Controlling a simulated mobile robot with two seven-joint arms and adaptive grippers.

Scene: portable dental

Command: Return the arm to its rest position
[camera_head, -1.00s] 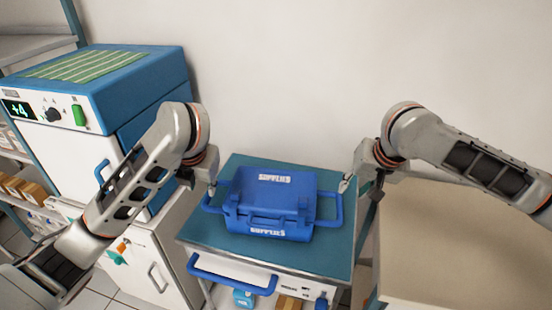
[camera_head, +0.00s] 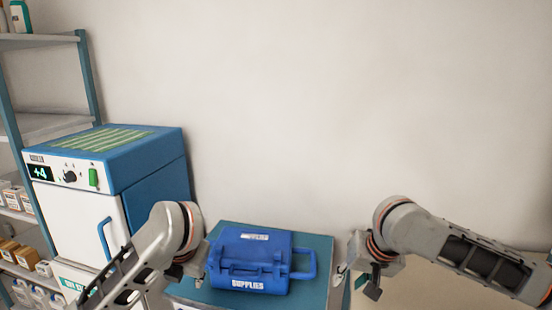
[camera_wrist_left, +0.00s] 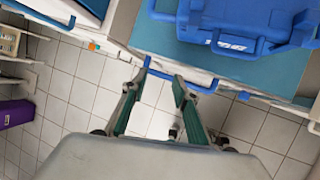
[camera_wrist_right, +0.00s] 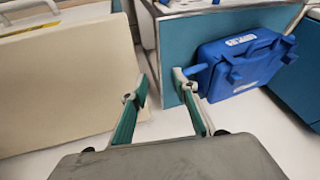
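My left gripper (camera_wrist_left: 160,78) is open and empty, in front of the cart's blue push handle in the left wrist view. My right gripper (camera_wrist_right: 157,88) is open and empty. In the right wrist view, one of its fingers appears close to the case's blue side handle (camera_wrist_right: 197,69); I cannot tell whether they touch. In the head view a gap shows between the right gripper and this handle.
A blue and white cooler (camera_head: 80,205) with a "+4" display stands at the left. Shelving (camera_head: 45,127) with boxes and bottles stands beside it. A beige surface (camera_wrist_right: 60,90) lies to the right of the cart. Bare wall fills the back.

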